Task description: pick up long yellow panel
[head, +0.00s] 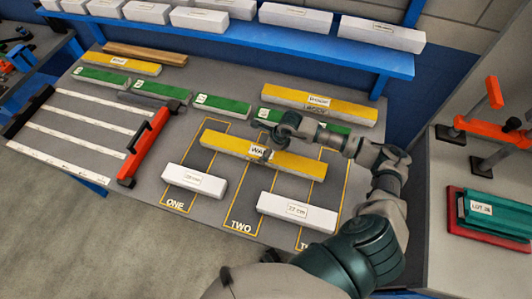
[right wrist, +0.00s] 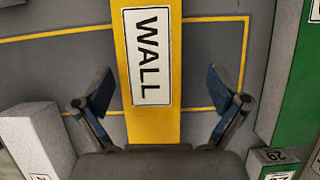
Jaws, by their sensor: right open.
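The long yellow panel (head: 222,143), yellow on top with grey sides and a white WALL label, lies flat across the outlined zones in the middle of the table. My right gripper (head: 266,152) is over the middle of this panel and partly hides its label. In the right wrist view, the open fingers of my right gripper (right wrist: 160,88) stand on either side of the yellow panel (right wrist: 154,125), with a gap on both sides. Nothing is held. My left gripper is out of view.
White blocks (head: 194,181) and (head: 297,212) lie in front of the panel. Green blocks (head: 222,106) and another yellow panel (head: 318,104) lie behind it. A blue shelf (head: 240,33) holds several white blocks.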

